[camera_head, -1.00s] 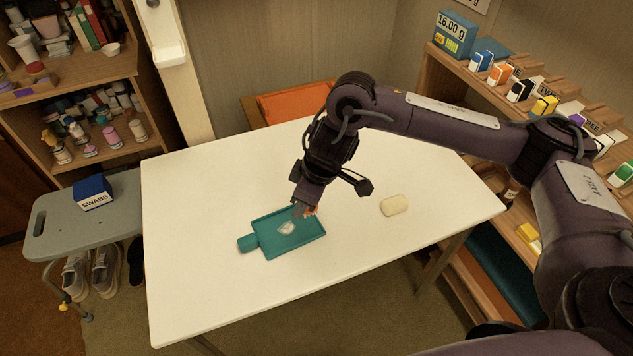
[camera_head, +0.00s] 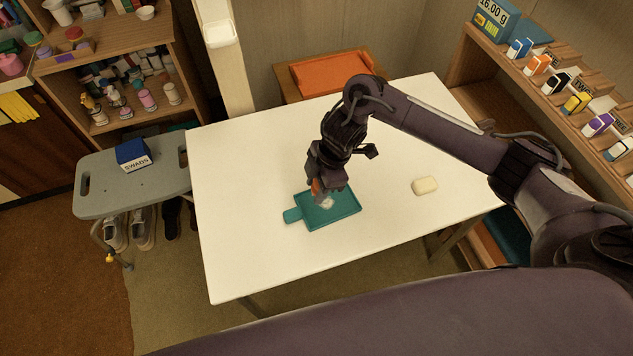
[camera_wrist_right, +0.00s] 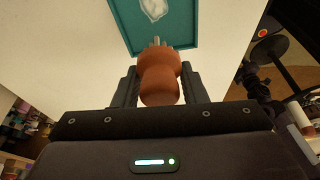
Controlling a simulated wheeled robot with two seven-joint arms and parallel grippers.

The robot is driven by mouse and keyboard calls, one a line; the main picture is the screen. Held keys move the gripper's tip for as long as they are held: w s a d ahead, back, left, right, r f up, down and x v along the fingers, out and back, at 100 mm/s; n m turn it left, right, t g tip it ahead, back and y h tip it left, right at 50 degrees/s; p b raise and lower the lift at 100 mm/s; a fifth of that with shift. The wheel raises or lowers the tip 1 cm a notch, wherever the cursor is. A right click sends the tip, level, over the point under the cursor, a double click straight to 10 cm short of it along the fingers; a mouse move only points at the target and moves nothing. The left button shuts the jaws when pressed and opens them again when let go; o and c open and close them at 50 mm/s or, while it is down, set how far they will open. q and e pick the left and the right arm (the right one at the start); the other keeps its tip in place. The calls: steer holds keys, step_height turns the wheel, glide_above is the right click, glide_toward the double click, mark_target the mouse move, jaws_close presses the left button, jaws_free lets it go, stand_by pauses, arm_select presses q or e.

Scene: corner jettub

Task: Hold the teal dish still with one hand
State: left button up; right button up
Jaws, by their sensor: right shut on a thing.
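The teal dish (camera_head: 345,211), a flat rectangular tray with a short handle on its left, lies on the white table; it also shows in the right wrist view (camera_wrist_right: 185,35). A whitish patch (camera_head: 327,203) lies on its floor. My right gripper (camera_head: 318,188) is above the dish's back left part. In the right wrist view my right gripper (camera_wrist_right: 158,85) is shut on a rounded brown handle (camera_wrist_right: 158,82) with a pale pronged tip, pointing towards the dish. I cannot tell whether the tip touches the dish. My left gripper is not in view.
A cream bar (camera_head: 424,186) lies on the white table (camera_head: 250,250), right of the dish. The table's left and front are clear. A grey stool (camera_head: 150,182) with a blue swabs box (camera_head: 133,154) stands left. Shelves stand on both sides; an orange tray (camera_head: 325,73) is behind.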

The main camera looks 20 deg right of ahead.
step_height(320, 180, down, 5)
steer(key=b, duration=0.4)
step_height(320, 180, up, 6)
steer(key=p, duration=0.5)
steer(key=shift+f+p, duration=0.1)
steer(key=shift+p, duration=0.3)
